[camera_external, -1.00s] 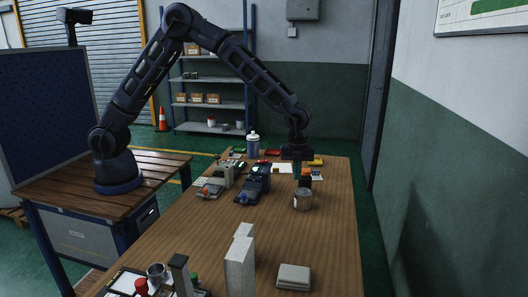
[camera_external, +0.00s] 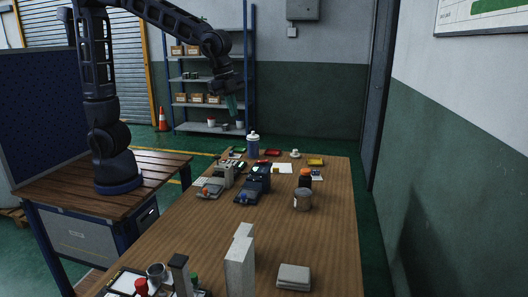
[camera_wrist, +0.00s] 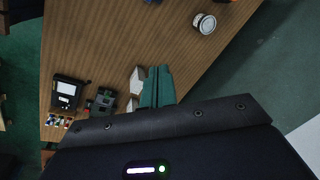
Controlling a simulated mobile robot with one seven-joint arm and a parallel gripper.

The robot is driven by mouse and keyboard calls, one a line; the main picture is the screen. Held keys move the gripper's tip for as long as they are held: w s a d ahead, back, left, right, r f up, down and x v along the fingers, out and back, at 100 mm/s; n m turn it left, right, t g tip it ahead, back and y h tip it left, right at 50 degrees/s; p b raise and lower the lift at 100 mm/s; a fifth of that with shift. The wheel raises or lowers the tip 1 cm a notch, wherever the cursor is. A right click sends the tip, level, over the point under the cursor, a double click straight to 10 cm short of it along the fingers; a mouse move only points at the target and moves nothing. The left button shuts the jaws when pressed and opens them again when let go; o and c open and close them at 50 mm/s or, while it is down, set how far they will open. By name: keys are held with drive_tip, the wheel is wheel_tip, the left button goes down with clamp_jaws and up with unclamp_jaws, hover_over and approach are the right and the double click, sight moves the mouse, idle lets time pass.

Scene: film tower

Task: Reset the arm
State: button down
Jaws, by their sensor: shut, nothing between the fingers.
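My gripper (camera_external: 232,103) hangs in the air above the far left part of the table, pointing down, with the shelf behind it in the external view. Its teal fingers (camera_wrist: 157,87) are together and empty in the wrist view. My arm rises from its base on the side bench and bends over toward the table. No object is in the fingers.
The table's right side is mostly clear.

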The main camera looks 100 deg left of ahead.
drive_tip(key=s+d+r+n+t+h, duration=0.1)
drive_tip(key=s+n, duration=0.8)
drive_tip(key=s, duration=2)
wheel_tip(320, 180, up, 2)
drive_tip(key=shift+d+t, duration=0.45)
drive_tip(key=shift+t, duration=0.25)
